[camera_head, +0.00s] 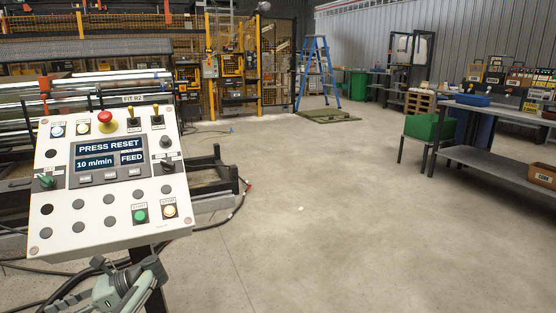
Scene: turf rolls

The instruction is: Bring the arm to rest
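One of my arms, which I take to be the left, shows at the bottom left with its gripper (124,270), below the lower edge of a white control panel (112,195). The gripper is grey-green and black and partly cut off by the frame edge. I cannot tell whether its fingers are open or shut, and I see no object in it. It appears apart from the panel's buttons. My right gripper is not in view. The panel's display (110,157) reads "PRESS RESET", "10 m/min" and "FEED".
Black cables (68,300) lie around the panel's post. Machine rollers (105,86) stand behind it. A blue ladder (318,72) stands by a yellow-framed fence (233,70). The middle floor is clear.

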